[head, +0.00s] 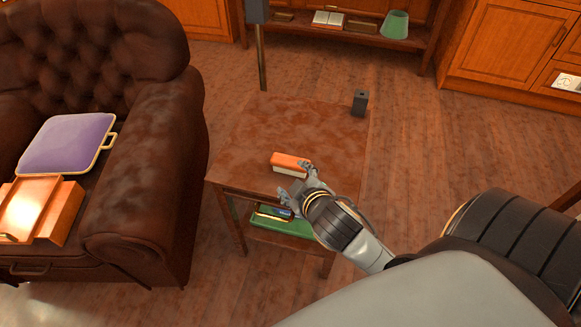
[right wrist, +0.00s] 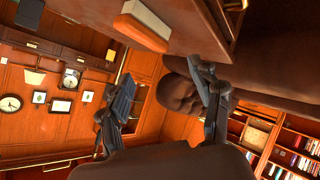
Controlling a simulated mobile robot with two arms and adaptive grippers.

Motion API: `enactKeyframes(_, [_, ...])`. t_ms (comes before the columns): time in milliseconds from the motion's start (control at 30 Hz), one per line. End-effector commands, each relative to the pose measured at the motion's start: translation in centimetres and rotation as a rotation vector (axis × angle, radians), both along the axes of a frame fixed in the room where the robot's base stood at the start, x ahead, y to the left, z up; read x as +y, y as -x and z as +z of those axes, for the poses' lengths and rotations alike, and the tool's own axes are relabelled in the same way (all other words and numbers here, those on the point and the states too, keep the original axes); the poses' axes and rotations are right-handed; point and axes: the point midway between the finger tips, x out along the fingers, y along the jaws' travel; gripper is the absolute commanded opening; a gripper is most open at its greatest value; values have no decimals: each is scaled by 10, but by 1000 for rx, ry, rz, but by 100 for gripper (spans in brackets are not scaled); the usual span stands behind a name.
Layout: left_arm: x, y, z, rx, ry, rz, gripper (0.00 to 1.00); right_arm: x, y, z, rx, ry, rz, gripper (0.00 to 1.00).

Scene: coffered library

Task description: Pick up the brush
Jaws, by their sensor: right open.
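The brush (head: 291,161), an orange block with a pale white underside, lies on the small wooden side table (head: 285,125) close to its front edge. My right gripper (head: 295,179) is open and empty at that front edge, just in front of the brush's right part. In the right wrist view, the brush (right wrist: 146,24) is at the top, beyond the open fingers (right wrist: 165,82) and not between them. I cannot tell whether a fingertip touches it. My left gripper is not in view.
A small dark box (head: 360,102) stands at the table's back right. A green item (head: 285,226) lies on the lower shelf. A brown leather armchair (head: 150,185) stands left, holding a purple tray-like object (head: 68,145) and an orange wooden box (head: 40,210). The table's middle is clear.

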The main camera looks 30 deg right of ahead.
Motion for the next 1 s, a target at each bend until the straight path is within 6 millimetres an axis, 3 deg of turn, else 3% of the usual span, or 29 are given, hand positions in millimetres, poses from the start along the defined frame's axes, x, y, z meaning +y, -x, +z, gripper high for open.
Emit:
enactKeyframes(33, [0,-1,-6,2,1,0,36,-3,-19,22,-96,71,40,64])
enactKeyframes(167, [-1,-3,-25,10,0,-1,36,0,-59,87,-357,286,177,64])
enactKeyframes(300, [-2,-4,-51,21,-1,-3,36,27,-87,156,-640,577,390,64])
enactKeyframes(400, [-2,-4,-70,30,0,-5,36,57,-93,189,-810,800,574,64])
enactKeyframes(500, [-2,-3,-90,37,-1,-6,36,88,-90,202,-940,1030,783,64])
enactKeyframes(633, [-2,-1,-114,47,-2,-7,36,115,-83,190,-1032,1331,1090,64])
enactKeyframes(767, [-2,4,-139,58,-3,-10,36,114,-77,154,-1014,1612,1433,64])
enactKeyframes(867, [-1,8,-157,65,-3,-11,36,87,-76,119,-908,1800,1716,64])
enactKeyframes(1000, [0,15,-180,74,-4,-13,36,19,-75,82,-634,1968,2094,64])
